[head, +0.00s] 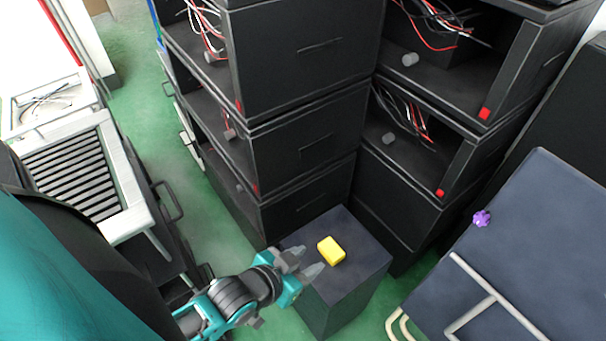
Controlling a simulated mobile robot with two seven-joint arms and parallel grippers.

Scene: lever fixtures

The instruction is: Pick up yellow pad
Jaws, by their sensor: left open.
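The yellow pad (331,250) is a small block lying on top of a dark box-shaped stand (352,282) in the lower middle of the head view. My left gripper (306,264) comes in from the lower left. Its grey fingers are open and just left of the pad, over the stand's top. No contact with the pad can be made out, and nothing shows between the fingers. My right gripper is not in view.
Black cabinets (305,108) with wires inside stand close behind the stand. A dark table (540,235) with a purple object (482,219) and a light frame is at right. A slatted white unit (75,178) is at left. Green floor (150,110) shows between.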

